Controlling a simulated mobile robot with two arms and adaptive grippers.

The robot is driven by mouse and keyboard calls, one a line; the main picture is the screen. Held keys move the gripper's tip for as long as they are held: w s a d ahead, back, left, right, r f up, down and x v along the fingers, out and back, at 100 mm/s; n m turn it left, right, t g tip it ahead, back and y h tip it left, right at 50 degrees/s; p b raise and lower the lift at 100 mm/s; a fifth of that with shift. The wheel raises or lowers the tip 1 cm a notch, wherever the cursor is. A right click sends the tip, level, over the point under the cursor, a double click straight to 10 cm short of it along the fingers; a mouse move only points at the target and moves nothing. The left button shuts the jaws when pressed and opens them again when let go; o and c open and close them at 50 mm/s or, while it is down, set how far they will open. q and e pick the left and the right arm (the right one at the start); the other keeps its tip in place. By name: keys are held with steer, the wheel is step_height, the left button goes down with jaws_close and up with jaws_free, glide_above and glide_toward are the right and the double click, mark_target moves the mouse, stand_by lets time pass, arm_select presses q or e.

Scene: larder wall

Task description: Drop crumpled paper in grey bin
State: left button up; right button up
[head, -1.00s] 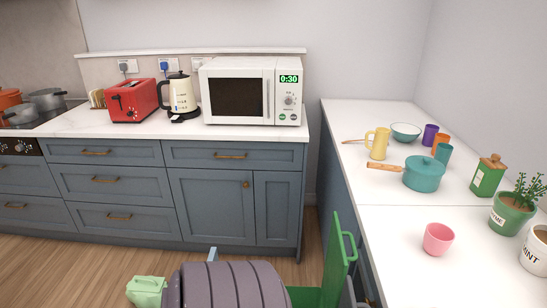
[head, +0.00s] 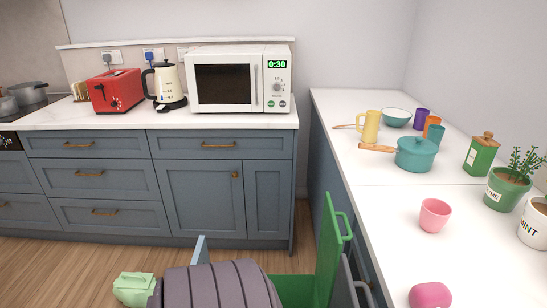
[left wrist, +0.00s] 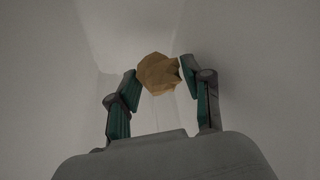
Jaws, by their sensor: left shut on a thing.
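The crumpled paper (left wrist: 158,70) is a tan-brown ball in the left wrist view. My left gripper (left wrist: 163,79) is shut on it, with a dark and teal finger on each side. Pale grey surfaces lie behind the paper; I cannot tell what they are. In the head view, a green pull-out front with a handle (head: 333,245) stands open at the bottom, beside the right counter. A grey front with a handle (head: 350,288) shows just behind it, mostly cut off; I cannot tell whether it is the grey bin. My right gripper is not in view.
The right counter (head: 375,210) holds a pink cup (head: 434,215), a teal pot (head: 415,155), a yellow mug (head: 369,127), and plant pots. A pink object (head: 430,295) lies at its near edge. The back counter carries a microwave (head: 240,80), kettle and red toaster.

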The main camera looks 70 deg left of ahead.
arm_select(q)
steer(key=shift+f, duration=0.35)
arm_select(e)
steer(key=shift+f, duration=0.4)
arm_select(q)
steer(key=shift+f+b, duration=0.15)
steer(key=shift+b, duration=0.25)
steer(key=o, duration=0.5)
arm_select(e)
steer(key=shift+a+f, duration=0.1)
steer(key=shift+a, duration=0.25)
arm_select(q)
steer(key=shift+r+p, duration=0.3)
steer(key=p+v, duration=0.9)
steer(key=v, duration=0.3)
steer(key=shift+r, duration=0.45)
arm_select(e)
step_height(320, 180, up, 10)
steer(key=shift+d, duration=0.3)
